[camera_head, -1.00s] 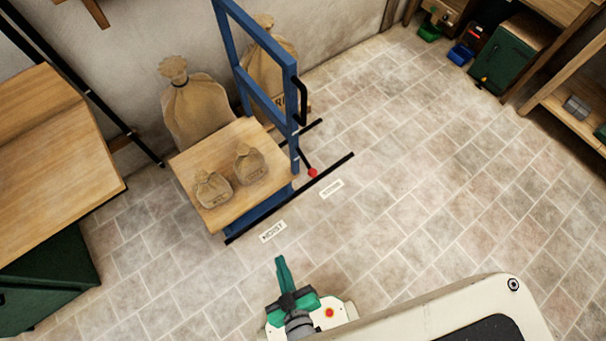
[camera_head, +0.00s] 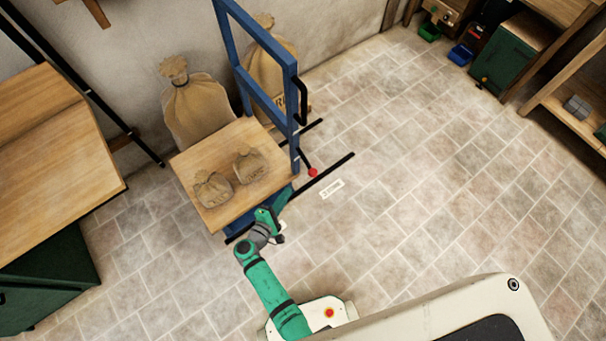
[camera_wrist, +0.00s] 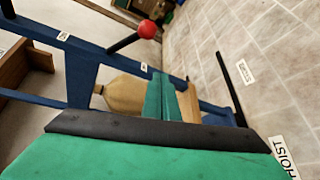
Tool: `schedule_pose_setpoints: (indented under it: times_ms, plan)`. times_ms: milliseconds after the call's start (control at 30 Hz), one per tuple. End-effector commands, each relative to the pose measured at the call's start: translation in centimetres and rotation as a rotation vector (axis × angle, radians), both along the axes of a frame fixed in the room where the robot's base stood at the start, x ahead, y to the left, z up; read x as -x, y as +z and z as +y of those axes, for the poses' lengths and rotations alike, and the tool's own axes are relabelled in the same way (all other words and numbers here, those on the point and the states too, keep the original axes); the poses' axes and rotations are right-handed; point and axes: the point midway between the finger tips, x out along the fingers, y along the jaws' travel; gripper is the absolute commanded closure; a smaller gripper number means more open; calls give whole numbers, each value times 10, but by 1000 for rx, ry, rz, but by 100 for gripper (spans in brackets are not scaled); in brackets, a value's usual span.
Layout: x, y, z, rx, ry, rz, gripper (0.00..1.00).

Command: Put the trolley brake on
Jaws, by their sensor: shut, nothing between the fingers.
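The trolley has a blue frame (camera_head: 266,101) and a wooden deck (camera_head: 221,147) with two small sacks on it. Its brake lever is a short black rod with a red knob (camera_head: 312,172), sticking out from the foot of the near blue upright. In the wrist view the red knob (camera_wrist: 147,29) and its rod show above the fingers, left of centre. My gripper (camera_head: 283,196) is at the near right side of the deck, short of the knob and apart from it. In the wrist view its green fingers (camera_wrist: 160,96) are together and empty.
Two large sacks (camera_head: 197,108) stand behind the trolley by the wall. A wooden bench (camera_head: 75,150) is at left. A floor label (camera_head: 331,189) lies right of the trolley; a HOIST label (camera_wrist: 283,156) shows in the wrist view. The tiled floor at right is clear.

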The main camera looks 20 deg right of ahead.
Motion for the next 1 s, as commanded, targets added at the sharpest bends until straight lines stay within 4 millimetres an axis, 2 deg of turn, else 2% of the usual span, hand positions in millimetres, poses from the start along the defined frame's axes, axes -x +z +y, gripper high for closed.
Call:
schedule_pose_setpoints:
  times_ms: [33,133,633,1000]
  plan:
    - [-8,6,1,32,-3,-9,100]
    - [-17,14,2,73,-9,-21,100]
    - [-23,16,-2,85,-12,-25,100]
    - [-62,6,-42,86,-13,-25,100]
